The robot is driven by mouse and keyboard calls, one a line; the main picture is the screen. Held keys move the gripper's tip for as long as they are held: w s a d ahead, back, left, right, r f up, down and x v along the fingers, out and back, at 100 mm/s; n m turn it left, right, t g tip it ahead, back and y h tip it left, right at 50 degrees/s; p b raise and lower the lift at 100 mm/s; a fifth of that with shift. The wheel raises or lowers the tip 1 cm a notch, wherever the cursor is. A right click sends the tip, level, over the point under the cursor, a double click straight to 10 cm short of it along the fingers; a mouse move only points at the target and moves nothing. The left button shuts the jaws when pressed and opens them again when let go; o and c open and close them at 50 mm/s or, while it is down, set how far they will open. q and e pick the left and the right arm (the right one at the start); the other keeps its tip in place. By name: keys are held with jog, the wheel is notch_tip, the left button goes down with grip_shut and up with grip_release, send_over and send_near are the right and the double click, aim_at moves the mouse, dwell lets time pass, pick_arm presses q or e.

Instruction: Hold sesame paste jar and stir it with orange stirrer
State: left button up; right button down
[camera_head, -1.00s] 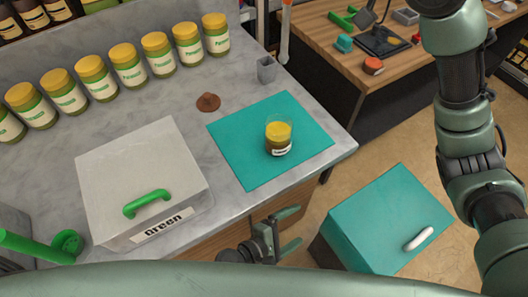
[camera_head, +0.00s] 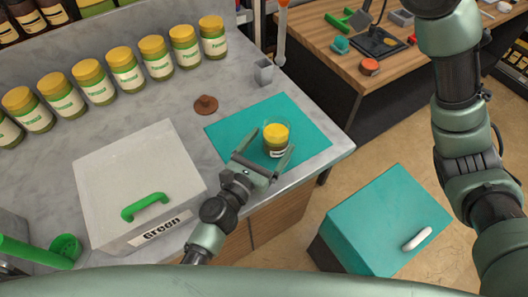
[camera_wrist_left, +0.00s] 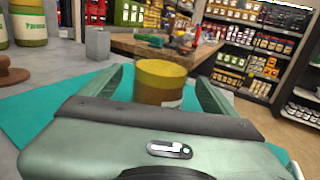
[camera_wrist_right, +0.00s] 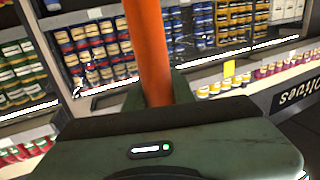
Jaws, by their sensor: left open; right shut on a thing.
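The sesame paste jar (camera_head: 277,140), a small glass with a yellow top layer and brown below, stands upright on the teal mat (camera_head: 225,132). My left gripper (camera_head: 264,158) is open, its fingers spread on either side of the jar's near part. In the left wrist view the jar (camera_wrist_left: 158,82) shows between the two fingers (camera_wrist_left: 158,95), with gaps beside it. My right gripper (camera_wrist_right: 152,100) is shut on the orange stirrer (camera_wrist_right: 149,50) in the right wrist view. The right gripper is outside the head view.
A white box (camera_head: 135,178) with a green handle lies left of my left arm. Several yellow-lidded jars line the back. A teal-topped cabinet (camera_head: 385,215) stands at the right.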

aim_at(282, 128)
pick_arm(q)
jog(key=x, duration=0.2)
jog(key=shift+w+d, duration=0.1)
jog(key=shift+w, duration=0.15)
jog(key=shift+w+d, duration=0.25)
jog(key=shift+w, duration=0.15)
jog(key=c, duration=1.9)
pick_arm(e)
jog(key=shift+f, duration=0.1)
notch_tip(282, 128, down, 27)
